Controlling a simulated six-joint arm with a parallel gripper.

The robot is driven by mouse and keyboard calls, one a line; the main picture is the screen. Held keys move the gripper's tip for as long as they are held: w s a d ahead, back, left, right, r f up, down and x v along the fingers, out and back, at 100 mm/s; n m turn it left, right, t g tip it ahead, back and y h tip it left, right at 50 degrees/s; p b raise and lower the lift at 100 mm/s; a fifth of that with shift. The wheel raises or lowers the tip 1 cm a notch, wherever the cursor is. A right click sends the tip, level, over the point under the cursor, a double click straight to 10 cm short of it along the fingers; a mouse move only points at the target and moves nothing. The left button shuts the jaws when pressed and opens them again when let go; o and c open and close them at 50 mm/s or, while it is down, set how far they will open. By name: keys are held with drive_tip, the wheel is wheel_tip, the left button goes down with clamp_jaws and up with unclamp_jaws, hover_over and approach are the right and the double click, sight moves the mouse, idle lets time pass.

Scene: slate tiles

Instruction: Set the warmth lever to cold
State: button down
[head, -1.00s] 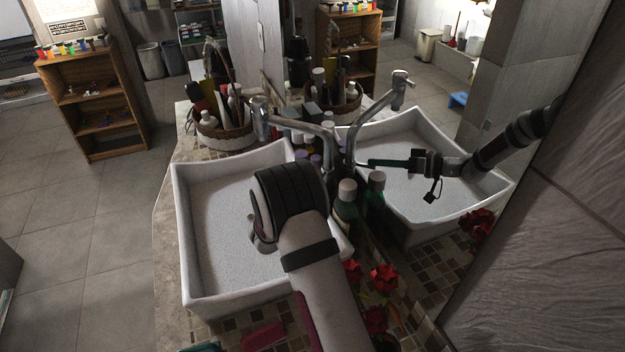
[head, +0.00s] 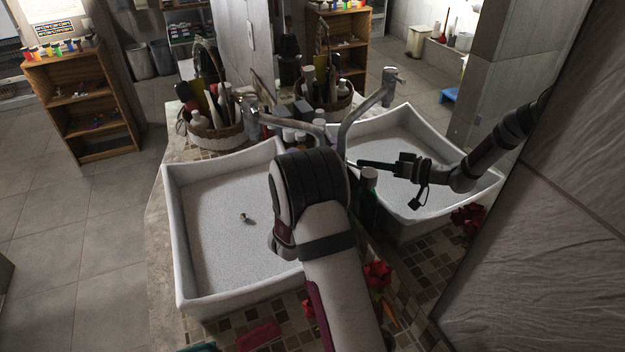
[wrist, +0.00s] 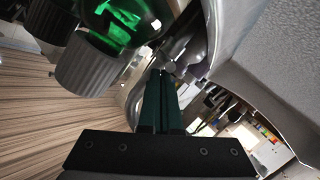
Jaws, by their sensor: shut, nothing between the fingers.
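The chrome tap (head: 285,122) rises behind the left basin, its spout reaching left. I cannot clearly pick out the warmth lever; my arm hides the tap's lower part in the head view. In the wrist view a blurred chrome part of the tap (wrist: 178,50) lies just beyond the fingertips; I cannot tell whether they touch. My gripper (wrist: 161,74) is shut and empty, its dark green fingers together. In the head view it is hidden behind my wrist, but its mirror reflection shows the fingers pointing left, close to the tap's reflection.
The white basin (head: 215,245) lies below and left of my arm. A green bottle with a white cap (head: 369,190) stands right of my wrist; a bottle with a pale cap (wrist: 88,66) is close to the fingers. Behind is a basket (head: 215,135). Red flowers (head: 377,273) stand in front.

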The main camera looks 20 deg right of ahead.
drive_tip(key=shift+d, duration=0.1)
drive_tip(key=shift+s+d, duration=0.25)
drive_tip(key=shift+d, duration=0.2)
drive_tip(key=shift+s+d, duration=0.2)
drive_tip(key=shift+d, duration=0.25)
drive_tip(key=s+a+r+n+t+y, duration=0.3)
drive_tip(key=s+a+n+y, duration=0.1)
drive_tip(key=s+a+n, duration=0.4)
drive_tip(key=w+d+f, duration=0.3)
drive_tip(key=w+d, duration=0.4)
drive_tip(key=w, duration=0.1)
drive_tip(key=shift+d+f, duration=0.2)
drive_tip(key=shift+f, duration=0.2)
